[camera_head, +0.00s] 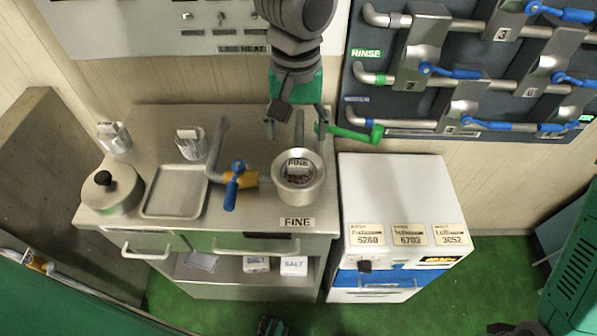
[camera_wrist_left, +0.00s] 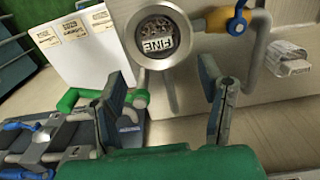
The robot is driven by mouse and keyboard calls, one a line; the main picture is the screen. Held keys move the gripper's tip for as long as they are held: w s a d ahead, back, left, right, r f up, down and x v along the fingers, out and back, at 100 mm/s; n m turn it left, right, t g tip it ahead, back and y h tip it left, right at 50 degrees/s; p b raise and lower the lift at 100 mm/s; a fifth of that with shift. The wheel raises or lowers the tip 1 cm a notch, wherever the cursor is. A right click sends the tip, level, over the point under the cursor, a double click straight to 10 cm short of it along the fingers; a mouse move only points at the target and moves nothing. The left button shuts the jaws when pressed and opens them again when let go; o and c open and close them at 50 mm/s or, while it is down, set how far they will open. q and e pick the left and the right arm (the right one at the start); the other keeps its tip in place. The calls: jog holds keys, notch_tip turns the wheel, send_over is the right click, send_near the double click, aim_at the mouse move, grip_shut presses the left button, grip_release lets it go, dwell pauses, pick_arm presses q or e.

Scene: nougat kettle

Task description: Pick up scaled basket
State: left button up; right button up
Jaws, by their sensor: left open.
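The scaled basket (camera_head: 298,183) seems to be the round metal vessel with a "FINE" tag and dark contents, standing on the right part of the steel counter. Its straight handle points back toward the wall. In the left wrist view the basket (camera_wrist_left: 160,38) is at the top centre, with its handle reaching toward my fingers. My left gripper (camera_head: 297,129) is open and empty, its two fingers on either side of the handle, apart from it. In the left wrist view the gripper (camera_wrist_left: 166,105) frames the handle end; exact height above it is hard to tell.
A green valve handle (camera_head: 352,133) is close to the right finger. A blue-handled tap (camera_head: 233,185) stands left of the basket, near a tray (camera_head: 175,191) and a lidded pot (camera_head: 111,189). A white cabinet (camera_head: 392,195) stands right of the steel counter (camera_head: 258,212).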

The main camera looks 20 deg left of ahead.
pick_arm(q)
send_over(299, 163)
jog(key=f, duration=0.4)
jog(key=shift+w+f, duration=0.1)
jog(key=shift+w, duration=0.1)
jog(key=f, duration=0.4)
jog(key=shift+s+f, duration=0.2)
jog(key=shift+s, duration=0.05)
jog(key=shift+w+a+f, duration=0.1)
jog(key=shift+f, duration=0.2)
grip_shut()
